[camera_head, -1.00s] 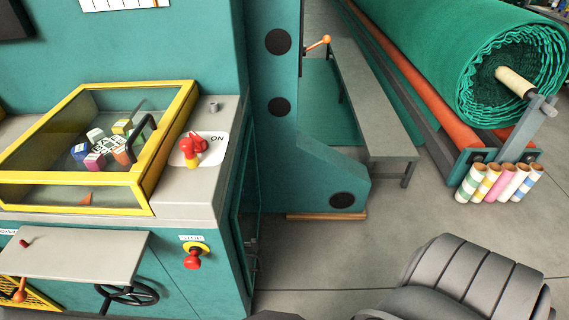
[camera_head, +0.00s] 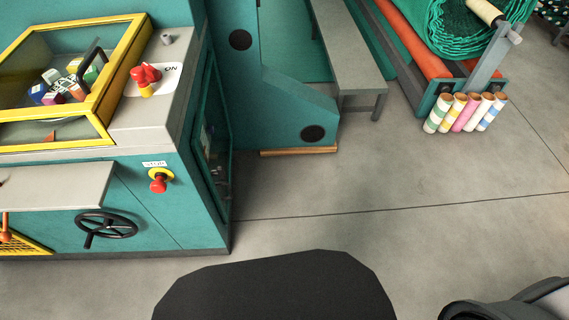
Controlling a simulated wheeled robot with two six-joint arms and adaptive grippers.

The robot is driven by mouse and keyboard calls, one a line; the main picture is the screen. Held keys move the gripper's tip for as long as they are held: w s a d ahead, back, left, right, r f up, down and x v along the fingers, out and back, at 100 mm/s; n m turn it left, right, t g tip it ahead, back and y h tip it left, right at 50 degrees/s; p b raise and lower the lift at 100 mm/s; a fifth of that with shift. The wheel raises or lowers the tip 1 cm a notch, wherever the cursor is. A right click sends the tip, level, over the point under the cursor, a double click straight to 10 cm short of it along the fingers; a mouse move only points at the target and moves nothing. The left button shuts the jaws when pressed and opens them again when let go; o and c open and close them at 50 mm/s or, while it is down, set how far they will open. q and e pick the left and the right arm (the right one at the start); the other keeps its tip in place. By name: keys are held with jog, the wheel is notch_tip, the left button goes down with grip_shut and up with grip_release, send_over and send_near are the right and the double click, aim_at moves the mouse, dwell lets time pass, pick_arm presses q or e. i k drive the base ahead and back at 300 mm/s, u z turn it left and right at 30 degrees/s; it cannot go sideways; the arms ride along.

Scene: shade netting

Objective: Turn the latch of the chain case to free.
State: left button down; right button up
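A dark framed door (camera_head: 208,150) is set in the right side of the teal machine and is seen at a steep angle. Behind or on it are dark shapes and a small pale part (camera_head: 220,178), too small to make out. I cannot tell whether this is the chain case, and no latch can be clearly read. Neither of my grippers is in view.
The machine's top carries a yellow-framed clear cover (camera_head: 120,75) and a red switch (camera_head: 146,78). A red stop button (camera_head: 158,182) and black handwheel (camera_head: 106,225) are on its front. A grey bench (camera_head: 345,45) and striped rolls (camera_head: 465,112) stand right. The floor (camera_head: 420,220) between is clear.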

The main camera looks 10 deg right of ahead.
aim_at(211, 64)
jog(key=z, duration=0.4)
jog(key=i, duration=0.95)
jog(key=z, duration=1.1)
jog(key=i, duration=2.4)
jog(key=u, duration=3.7)
